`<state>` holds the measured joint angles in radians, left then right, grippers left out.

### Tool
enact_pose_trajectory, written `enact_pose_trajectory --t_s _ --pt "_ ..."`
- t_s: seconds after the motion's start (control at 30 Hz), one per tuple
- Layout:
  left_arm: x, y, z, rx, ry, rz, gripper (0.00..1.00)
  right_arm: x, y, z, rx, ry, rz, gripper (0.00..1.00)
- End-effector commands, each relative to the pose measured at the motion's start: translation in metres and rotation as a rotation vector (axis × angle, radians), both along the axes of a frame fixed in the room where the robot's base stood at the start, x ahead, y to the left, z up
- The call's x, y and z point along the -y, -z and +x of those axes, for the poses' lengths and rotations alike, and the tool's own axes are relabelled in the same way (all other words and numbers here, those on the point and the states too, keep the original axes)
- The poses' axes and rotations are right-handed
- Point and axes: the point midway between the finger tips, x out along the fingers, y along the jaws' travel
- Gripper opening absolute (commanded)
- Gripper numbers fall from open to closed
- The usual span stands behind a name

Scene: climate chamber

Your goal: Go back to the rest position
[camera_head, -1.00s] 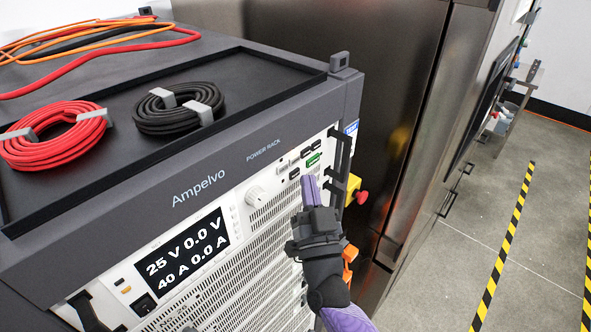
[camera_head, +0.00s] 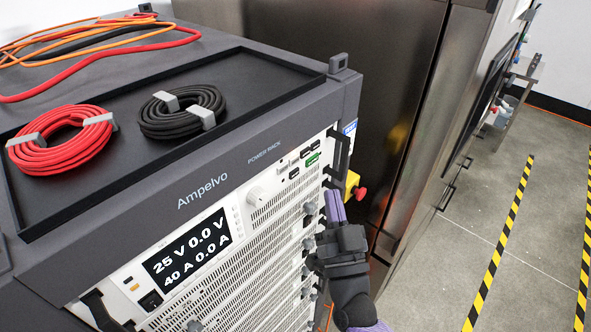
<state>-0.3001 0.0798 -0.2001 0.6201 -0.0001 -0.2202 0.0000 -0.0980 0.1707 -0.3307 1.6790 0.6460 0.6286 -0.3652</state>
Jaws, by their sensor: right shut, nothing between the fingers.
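My right gripper (camera_head: 335,207) has purple fingers that are closed together with nothing between them. It is in front of the right edge of the power rack (camera_head: 222,183), below the black rack handle (camera_head: 338,155). A gap to the rack front cannot be judged exactly. My left gripper is not in view. The rack display (camera_head: 187,252) reads 25 V 0.0 V and 40 A 0.0 A.
A red cable coil (camera_head: 62,150) and a black cable coil (camera_head: 180,118) lie on the rack's top tray. A red emergency button (camera_head: 359,193) is just right of my gripper. A steel cabinet (camera_head: 330,40) stands behind. The floor (camera_head: 450,270) at the right is clear.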

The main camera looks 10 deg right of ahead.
Motion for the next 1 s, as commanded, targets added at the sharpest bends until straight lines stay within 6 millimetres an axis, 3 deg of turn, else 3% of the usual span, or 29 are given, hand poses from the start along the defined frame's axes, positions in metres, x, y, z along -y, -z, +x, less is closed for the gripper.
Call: enact_pose_trajectory --t_s 0.57,0.67,0.77,0.8,0.87,0.9,0.97,1.0 --pt "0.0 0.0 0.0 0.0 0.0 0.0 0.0 0.0 0.0 0.0 0.0 0.0 0.0 0.0" --pt "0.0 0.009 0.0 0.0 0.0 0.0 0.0 -0.001 0.019 0.001 -0.033 -0.006 -0.017 0.0" --pt "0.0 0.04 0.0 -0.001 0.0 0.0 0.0 -0.005 0.095 0.002 -0.177 -0.033 -0.08 0.0" --pt "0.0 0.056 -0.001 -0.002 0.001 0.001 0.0 -0.006 0.139 0.0 -0.265 -0.049 -0.116 0.0" --pt "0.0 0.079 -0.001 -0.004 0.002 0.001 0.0 -0.007 0.207 -0.008 -0.41 -0.076 -0.168 0.0" --pt "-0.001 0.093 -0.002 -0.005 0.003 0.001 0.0 -0.007 0.25 -0.016 -0.508 -0.094 -0.199 0.0" --pt "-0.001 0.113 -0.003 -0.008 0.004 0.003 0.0 -0.005 0.313 -0.033 -0.657 -0.118 -0.241 0.0" --pt "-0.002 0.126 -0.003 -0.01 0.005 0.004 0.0 -0.003 0.354 -0.047 -0.755 -0.133 -0.267 0.0"
